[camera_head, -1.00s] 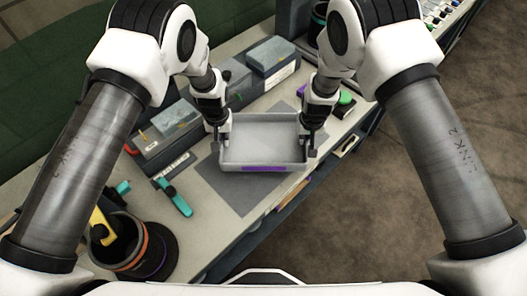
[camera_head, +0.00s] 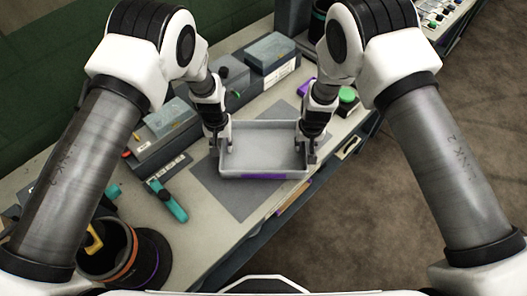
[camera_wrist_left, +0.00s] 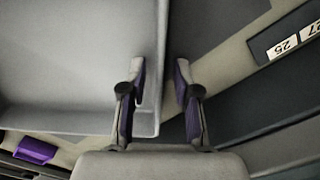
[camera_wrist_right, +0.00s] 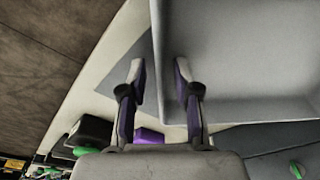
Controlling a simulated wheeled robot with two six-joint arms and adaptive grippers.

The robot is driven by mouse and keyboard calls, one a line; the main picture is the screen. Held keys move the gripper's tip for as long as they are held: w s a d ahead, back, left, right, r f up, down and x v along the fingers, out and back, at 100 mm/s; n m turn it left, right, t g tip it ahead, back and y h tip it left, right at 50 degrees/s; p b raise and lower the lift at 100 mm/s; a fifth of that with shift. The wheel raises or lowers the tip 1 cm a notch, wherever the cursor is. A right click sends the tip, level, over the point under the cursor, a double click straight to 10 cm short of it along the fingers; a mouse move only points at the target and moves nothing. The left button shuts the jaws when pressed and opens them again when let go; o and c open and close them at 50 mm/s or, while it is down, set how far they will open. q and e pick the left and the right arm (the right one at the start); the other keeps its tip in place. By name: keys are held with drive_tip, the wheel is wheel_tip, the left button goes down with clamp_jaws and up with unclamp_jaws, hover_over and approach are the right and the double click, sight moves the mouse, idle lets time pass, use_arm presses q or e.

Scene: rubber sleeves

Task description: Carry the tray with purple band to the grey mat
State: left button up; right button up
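The grey tray with the purple band (camera_head: 262,177) is over the grey mat (camera_head: 228,197), roughly level. I cannot tell for sure whether its underside touches the mat. My left gripper (camera_head: 222,150) is at the tray's left wall and my right gripper (camera_head: 308,158) at its right wall. In the left wrist view the fingers (camera_wrist_left: 161,85) stand apart on both sides of the tray wall, with gaps. In the right wrist view the fingers (camera_wrist_right: 159,85) also straddle the wall without visibly pinching it. The tray looks empty.
A teal clamp (camera_head: 168,201) lies left of the mat. A dark pot (camera_head: 122,255) stands at the near left. Grey cases (camera_head: 165,145) line the back. A green-topped item (camera_head: 348,95) and a purple item (camera_head: 307,87) lie right of the tray, near the bench edge.

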use_arm(q)
wheel_tip(320, 180, up, 11)
drive_tip(key=shift+w+f, duration=0.15)
use_arm(e)
drive_tip(key=shift+r, duration=0.2)
drive_tip(key=r, duration=0.4)
drive_tip(key=s+r, duration=0.1)
drive_tip(key=r, duration=0.2)
drive_tip(key=shift+s, duration=0.1)
use_arm(q)
drive_tip(key=shift+w, duration=0.15)
